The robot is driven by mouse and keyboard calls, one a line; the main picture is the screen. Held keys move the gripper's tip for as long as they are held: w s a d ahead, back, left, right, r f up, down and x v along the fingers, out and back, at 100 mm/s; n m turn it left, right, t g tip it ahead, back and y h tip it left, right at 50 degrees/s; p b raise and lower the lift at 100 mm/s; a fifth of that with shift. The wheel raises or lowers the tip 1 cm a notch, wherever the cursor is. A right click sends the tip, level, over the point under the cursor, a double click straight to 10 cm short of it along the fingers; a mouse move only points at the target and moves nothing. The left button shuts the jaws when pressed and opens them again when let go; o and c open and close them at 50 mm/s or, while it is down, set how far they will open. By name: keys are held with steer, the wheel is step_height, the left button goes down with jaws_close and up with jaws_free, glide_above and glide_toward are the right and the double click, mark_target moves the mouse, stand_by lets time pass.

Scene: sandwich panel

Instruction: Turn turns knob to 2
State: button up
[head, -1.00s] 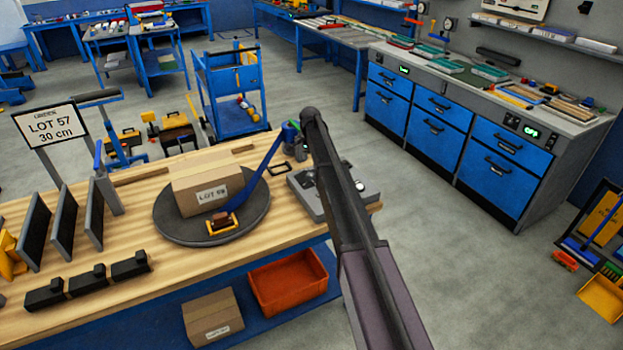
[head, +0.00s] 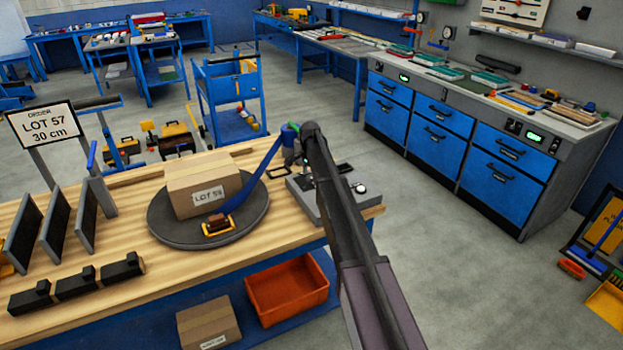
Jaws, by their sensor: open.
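A grey panel (head: 327,213) lies at the right end of the wooden table, with my arm crossing in front of it. A small round pale-and-dark part (head: 360,188) on its right side may be a knob; its setting is too small to read. My arm comes up from the bottom edge and bends down over the panel. My gripper (head: 306,169) shows only as a small dark part beside the arm, above the panel's left half. Its fingers are mostly hidden, and I see nothing held. I cannot tell whether it touches the panel.
A cardboard box (head: 203,188) sits on a dark round turntable (head: 165,232), with a blue strap (head: 255,180) running to a blue part near the panel. A sign (head: 45,128) reads LOT 57, 30 cm. An orange bin (head: 287,287) is below.

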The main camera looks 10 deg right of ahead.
jaws_close()
steer(key=shift+d, duration=0.1)
stand_by(1.2)
steer(key=shift+n, duration=0.5)
steer(key=n, duration=0.4)
steer(key=shift+n, duration=0.4)
steer(key=n, duration=0.6)
